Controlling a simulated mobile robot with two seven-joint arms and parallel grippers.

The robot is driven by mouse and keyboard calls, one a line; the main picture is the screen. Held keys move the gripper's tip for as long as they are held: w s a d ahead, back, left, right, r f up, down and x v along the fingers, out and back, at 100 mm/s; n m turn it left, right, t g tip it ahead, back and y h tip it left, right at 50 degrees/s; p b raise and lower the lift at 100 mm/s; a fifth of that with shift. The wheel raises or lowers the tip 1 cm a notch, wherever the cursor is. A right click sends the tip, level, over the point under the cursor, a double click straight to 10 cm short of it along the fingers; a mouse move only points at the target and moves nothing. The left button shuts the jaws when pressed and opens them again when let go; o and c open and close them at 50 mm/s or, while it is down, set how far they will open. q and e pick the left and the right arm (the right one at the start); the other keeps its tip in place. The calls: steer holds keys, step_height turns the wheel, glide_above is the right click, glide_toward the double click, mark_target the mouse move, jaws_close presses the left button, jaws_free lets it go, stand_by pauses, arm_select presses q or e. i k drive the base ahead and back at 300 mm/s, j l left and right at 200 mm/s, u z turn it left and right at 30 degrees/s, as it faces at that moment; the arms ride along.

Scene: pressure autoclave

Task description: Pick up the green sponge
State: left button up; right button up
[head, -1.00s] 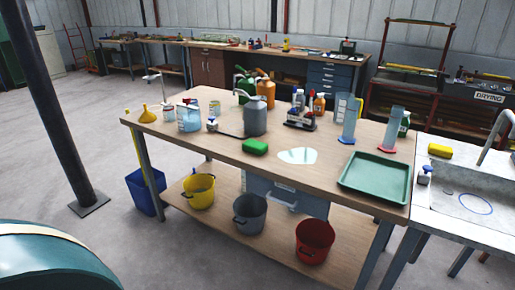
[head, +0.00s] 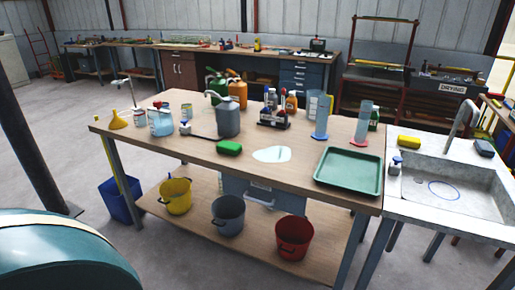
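The green sponge (head: 229,148) lies flat on the wooden workbench (head: 205,155), near its front edge. It is in front of a grey jug (head: 228,118) and left of a pale puddle (head: 272,154). Neither of my grippers shows in the head view, so nothing is seen near or touching the sponge.
A green tray (head: 348,171) lies on the bench's right end. Bottles and two measuring cylinders stand behind the puddle. Yellow (head: 176,196), grey (head: 229,215) and red buckets (head: 294,238) stand on the lower shelf. A sink (head: 455,188) adjoins at right. Floor at left is mostly open.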

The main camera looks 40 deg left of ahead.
mark_target(226, 147)
steer(key=j+z, duration=0.9)
steer(key=k+j+z, duration=0.1)
steer(key=j, duration=0.25)
steer(key=j+z, duration=0.15)
steer(key=j, duration=0.15)
steer(key=k+j+z, duration=0.1)
steer(key=j, duration=0.25)
steer(key=k+j, duration=0.15)
steer(key=j, duration=0.2)
steer(key=k+j+z, duration=0.1)
steer(key=j, duration=0.2)
steer(key=k+j, duration=0.2)
steer(key=j, duration=0.15)
